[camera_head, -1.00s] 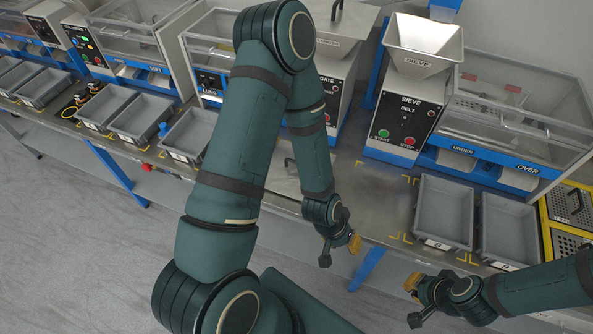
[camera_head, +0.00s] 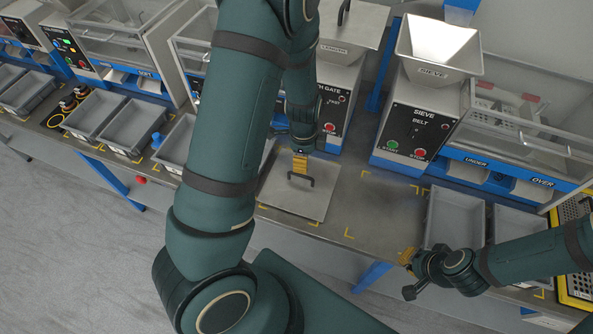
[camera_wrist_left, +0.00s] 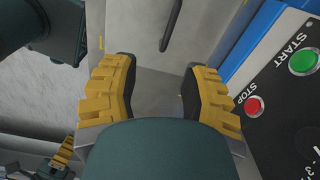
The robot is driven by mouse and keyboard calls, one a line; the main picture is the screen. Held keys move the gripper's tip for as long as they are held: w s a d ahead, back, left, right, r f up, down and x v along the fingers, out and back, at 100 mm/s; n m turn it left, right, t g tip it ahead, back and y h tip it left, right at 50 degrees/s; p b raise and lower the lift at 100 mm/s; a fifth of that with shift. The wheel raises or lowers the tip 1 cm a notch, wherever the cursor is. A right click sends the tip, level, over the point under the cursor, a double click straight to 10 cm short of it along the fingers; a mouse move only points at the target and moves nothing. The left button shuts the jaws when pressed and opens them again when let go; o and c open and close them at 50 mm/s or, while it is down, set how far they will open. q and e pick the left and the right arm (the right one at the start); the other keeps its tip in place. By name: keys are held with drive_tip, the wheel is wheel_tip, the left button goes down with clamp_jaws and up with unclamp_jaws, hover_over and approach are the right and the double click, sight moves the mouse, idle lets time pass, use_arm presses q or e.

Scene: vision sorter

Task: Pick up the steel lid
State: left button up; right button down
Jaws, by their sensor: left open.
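A flat square steel lid (camera_head: 318,204) with a dark bar handle (camera_head: 299,181) lies on the table in the head view. My left gripper (camera_head: 300,162) points down just above the handle, apart from it as far as I can tell. In the left wrist view the left gripper (camera_wrist_left: 160,78) is open, with nothing between its yellow fingers. The lid's handle (camera_wrist_left: 171,25) shows beyond the fingertips. My right gripper (camera_head: 407,257) is over the table's front edge, left of a grey bin; its opening is unclear.
The sieve machine (camera_head: 415,125) stands right of the lid, with a grey bin (camera_head: 429,225) in front. The gate machine (camera_head: 335,105) is behind my left gripper. A similar handled cover (camera_head: 362,22) sits on top of it. The table right of the lid is clear.

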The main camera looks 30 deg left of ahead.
use_arm(q)
drive_tip(key=w+a+r+m, duration=0.1)
drive_tip(key=a+r, duration=0.1)
drive_tip(key=b, duration=0.2)
hover_over(301, 175)
drive_tip(key=f, duration=0.8)
drive_tip(key=shift+w+a, duration=0.1)
drive_tip(key=shift+a, duration=0.3)
drive_tip(key=shift+d+f+b, duration=0.15)
drive_tip(key=shift+f+b, duration=0.05)
drive_tip(key=shift+f, duration=1.35)
drive_tip(key=shift+d+f+b, duration=0.15)
drive_tip(key=shift+f+b, duration=0.05)
drive_tip(key=shift+f, duration=1.3)
use_arm(e)
drive_tip(key=f, duration=0.2)
drive_tip(key=shift+s+a+f, duration=0.2)
drive_tip(key=shift+a+f, duration=0.15)
drive_tip(key=shift+a, duration=0.05)
use_arm(q)
clamp_jaws()
